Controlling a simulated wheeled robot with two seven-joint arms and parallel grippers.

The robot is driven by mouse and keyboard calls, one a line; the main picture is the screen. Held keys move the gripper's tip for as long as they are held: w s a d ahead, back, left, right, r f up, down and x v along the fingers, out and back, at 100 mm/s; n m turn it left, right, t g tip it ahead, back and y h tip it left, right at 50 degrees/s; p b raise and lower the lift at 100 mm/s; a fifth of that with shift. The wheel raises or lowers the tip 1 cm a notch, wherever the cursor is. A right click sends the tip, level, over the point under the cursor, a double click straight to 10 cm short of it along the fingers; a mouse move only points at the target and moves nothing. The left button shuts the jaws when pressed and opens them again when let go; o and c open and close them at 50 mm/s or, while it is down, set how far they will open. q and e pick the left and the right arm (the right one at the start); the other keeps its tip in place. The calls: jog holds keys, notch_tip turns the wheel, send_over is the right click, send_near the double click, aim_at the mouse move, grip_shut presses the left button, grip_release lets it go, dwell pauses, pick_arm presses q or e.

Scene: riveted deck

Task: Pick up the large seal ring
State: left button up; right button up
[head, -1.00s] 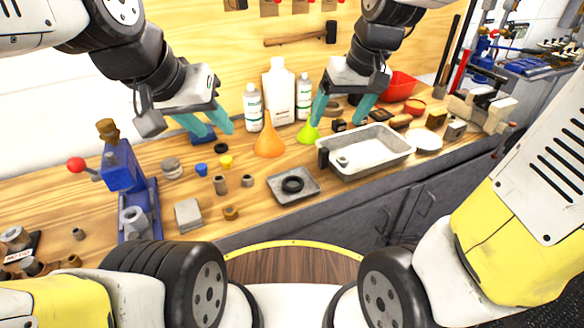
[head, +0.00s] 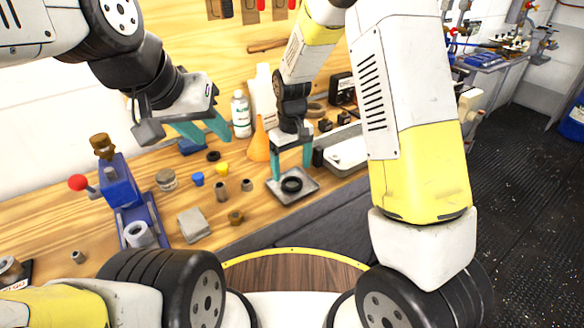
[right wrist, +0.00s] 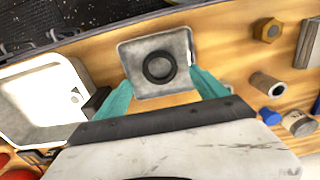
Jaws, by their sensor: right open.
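The large seal ring, a thick black ring (head: 291,191), lies flat on a square grey metal tray (head: 309,187) on the wooden bench. In the right wrist view the ring (right wrist: 160,83) sits near the middle of the tray (right wrist: 133,55). My right gripper (head: 291,173) is open above the tray, with its teal fingers spread to either side of the ring. In the right wrist view nothing is between the fingers (right wrist: 160,78) but the ring below them. Whether they touch the tray cannot be told. My left gripper (head: 214,139) is open and empty over the back of the bench.
A light metal pan (right wrist: 35,105) stands close beside the tray. An orange funnel (head: 258,141) and a white bottle (head: 241,115) stand behind. A smaller black ring (head: 213,156), a brass nut (head: 236,217) and a grey block (head: 193,225) lie to the left, near a blue press (head: 119,184).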

aim_at(292, 183)
notch_tip(292, 183, down, 5)
jog(key=shift+s+d+r, duration=0.1)
jog(key=shift+r, duration=0.1)
jog(key=shift+c, duration=0.2)
jog(key=c, duration=1.4)
jog(key=shift+r, duration=0.1)
